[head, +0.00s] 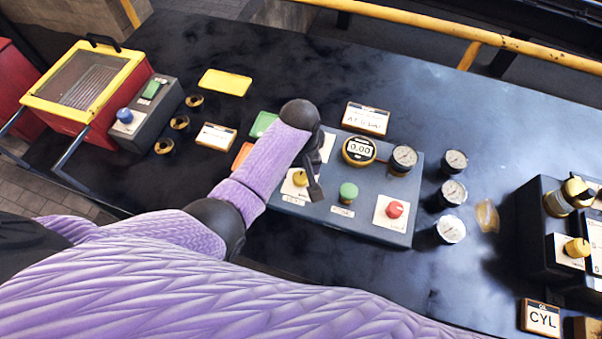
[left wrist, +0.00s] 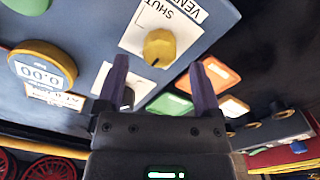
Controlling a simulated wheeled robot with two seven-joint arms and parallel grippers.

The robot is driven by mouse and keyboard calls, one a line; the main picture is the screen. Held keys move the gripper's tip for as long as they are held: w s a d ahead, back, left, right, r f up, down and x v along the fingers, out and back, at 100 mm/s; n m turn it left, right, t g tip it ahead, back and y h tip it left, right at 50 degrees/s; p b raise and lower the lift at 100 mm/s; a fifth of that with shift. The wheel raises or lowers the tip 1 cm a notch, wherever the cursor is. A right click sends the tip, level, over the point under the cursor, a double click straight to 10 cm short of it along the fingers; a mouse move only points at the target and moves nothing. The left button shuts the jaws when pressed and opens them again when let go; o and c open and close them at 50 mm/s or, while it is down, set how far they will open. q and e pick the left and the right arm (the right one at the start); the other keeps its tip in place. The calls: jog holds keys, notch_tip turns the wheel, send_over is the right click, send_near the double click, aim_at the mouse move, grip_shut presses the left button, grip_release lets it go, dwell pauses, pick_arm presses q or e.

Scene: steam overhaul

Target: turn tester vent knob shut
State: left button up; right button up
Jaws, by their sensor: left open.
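The tester (head: 375,222) is a blue-grey box on the dark bench. Its yellow vent knob (head: 300,178) sits on a white plate at the box's left side, partly beside my gripper. In the left wrist view the vent knob (left wrist: 160,47) shows a dark mark on its lower edge; the plate reads SHUT and VENT, upside down. My left gripper (head: 314,182) hangs over the box next to the knob. In the left wrist view the left gripper (left wrist: 160,84) is open, its purple fingers apart and empty, with the knob ahead between them. I see no contact.
The tester also carries a green knob (head: 348,192), a red knob (head: 393,210), a digital display (head: 359,150) and a gauge (head: 403,158). Loose gauges (head: 452,192) stand right of it. Coloured cards (head: 263,124) lie behind my left arm. A yellow-lidded red box (head: 86,80) stands left.

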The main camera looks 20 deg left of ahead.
aim_at(300, 180)
pick_arm(q)
notch_tip(300, 180, down, 3)
jog(key=shift+r+b, duration=0.15)
jog(key=shift+b, duration=0.2)
grip_shut()
